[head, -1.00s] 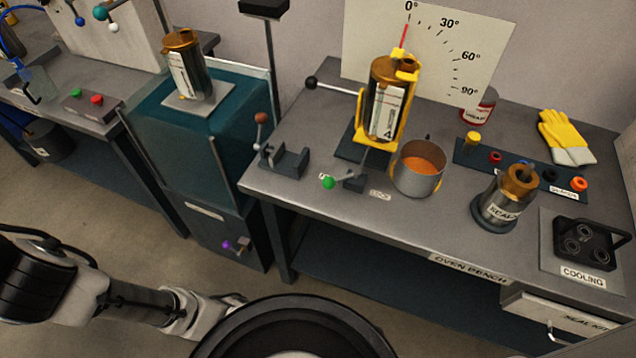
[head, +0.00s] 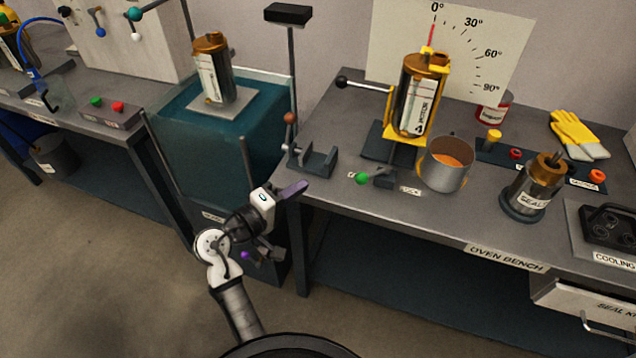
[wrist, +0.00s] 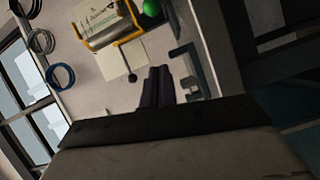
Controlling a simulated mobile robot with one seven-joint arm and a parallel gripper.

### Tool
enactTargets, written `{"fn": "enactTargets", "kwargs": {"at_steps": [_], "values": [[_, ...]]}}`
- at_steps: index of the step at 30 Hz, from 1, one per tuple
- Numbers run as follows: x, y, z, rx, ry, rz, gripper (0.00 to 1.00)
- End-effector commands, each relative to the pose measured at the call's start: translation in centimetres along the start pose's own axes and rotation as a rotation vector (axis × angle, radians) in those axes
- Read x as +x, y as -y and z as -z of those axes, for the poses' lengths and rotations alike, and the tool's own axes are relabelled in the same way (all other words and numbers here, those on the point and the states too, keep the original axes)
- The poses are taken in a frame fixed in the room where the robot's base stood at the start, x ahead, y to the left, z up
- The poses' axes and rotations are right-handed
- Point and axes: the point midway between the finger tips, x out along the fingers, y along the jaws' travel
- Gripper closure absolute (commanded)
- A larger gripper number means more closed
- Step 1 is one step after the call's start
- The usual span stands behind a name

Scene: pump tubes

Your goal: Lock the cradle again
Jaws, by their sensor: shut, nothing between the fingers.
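The yellow cradle (head: 405,138) stands upright on the oven bench, holding a dark motor canister (head: 422,100) with a copper top. Its red pointer (head: 431,36) is near 0° on the dial board. A green-knobbed lever (head: 362,178) lies low at the cradle's front, its knob pointing left. A black-knobbed handle (head: 342,82) sticks out left of the cradle. My gripper (head: 300,187) is shut and empty, at the bench's front left edge, left of the green knob and apart from it. The wrist view shows the closed fingers (wrist: 157,82), the green knob (wrist: 151,8) and the yellow frame (wrist: 95,42).
A grey bracket with a brown-knobbed lever (head: 318,162) stands close behind my gripper. A metal pot with orange contents (head: 447,178) sits right of the green knob. A teal tank (head: 225,135) stands left of the bench. A seals canister (head: 532,190) is farther right.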

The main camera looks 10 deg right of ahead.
Motion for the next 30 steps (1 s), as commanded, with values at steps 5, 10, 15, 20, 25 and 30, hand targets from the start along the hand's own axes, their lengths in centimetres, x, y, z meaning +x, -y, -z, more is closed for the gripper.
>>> {"fn": "enactTargets", "kwargs": {"at_steps": [5, 10, 15, 20, 25, 30], "values": [[2.6, -0.3, 0.0, 0.0, 0.003, 0.0, 1.0], [6.3, -0.4, 0.1, 0.002, 0.002, 0.0, 1.0], [9.8, -0.3, 0.1, 0.002, 0.0, 0.001, 1.0], [10.1, -0.2, -2.2, 0.003, -0.003, 0.004, 1.0], [10.4, -0.1, -3.5, 0.004, -0.006, 0.003, 1.0], [10.5, 0.0, -3.7, 0.005, -0.006, 0.003, 1.0]]}}
